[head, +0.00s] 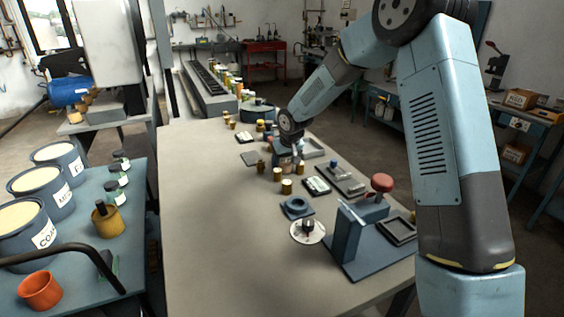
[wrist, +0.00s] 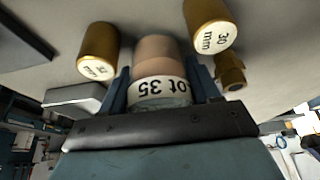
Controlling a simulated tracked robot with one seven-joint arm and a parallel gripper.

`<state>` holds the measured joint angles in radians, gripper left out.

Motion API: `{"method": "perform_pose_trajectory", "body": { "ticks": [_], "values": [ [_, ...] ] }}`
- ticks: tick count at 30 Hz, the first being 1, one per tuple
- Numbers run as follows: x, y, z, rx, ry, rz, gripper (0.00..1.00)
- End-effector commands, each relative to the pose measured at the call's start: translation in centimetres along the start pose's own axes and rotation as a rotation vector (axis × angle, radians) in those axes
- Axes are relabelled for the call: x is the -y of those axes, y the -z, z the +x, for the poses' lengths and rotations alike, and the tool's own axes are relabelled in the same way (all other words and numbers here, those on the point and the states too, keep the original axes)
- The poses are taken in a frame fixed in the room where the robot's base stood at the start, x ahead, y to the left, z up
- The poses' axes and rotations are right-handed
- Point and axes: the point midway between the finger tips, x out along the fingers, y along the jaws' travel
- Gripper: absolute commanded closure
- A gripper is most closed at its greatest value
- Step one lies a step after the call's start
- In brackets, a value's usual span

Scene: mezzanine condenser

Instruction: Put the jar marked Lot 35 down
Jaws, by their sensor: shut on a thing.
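The jar marked Lot 35 (wrist: 158,72) is between the two fingers of my gripper (wrist: 160,90) in the wrist view. It has a tan upper part and a white label reading "ot 35", with the first letter cut off. My gripper is shut on it. In the head view my gripper (head: 296,152) is low over the far half of the long table (head: 215,220), and the jar is mostly hidden there by the wrist. I cannot tell whether the jar touches the table.
Brass cylinders stand close on both sides of the jar, one marked 30 mm (wrist: 209,26) and another (wrist: 98,50). The table's left part is clear.

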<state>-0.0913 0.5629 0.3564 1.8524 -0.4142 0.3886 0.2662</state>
Motion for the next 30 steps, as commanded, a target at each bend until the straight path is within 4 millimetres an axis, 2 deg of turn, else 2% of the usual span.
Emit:
{"method": "perform_pose_trajectory", "body": {
  "ticks": [6,7,14,23,26,30],
  "values": [
    [0.1,-0.1,0.2,0.0,0.0,0.0,0.71],
    [0.1,-0.1,0.1,0.0,0.0,0.0,0.36],
    [0.1,0.0,0.1,0.0,0.001,-0.001,0.14],
    [0.1,0.1,-0.1,-0.001,0.001,-0.001,0.13],
    [0.1,0.1,-0.9,-0.003,0.0,0.0,0.13],
    [0.1,0.1,-2.9,-0.003,0.0,-0.001,0.13]
  ]
}}
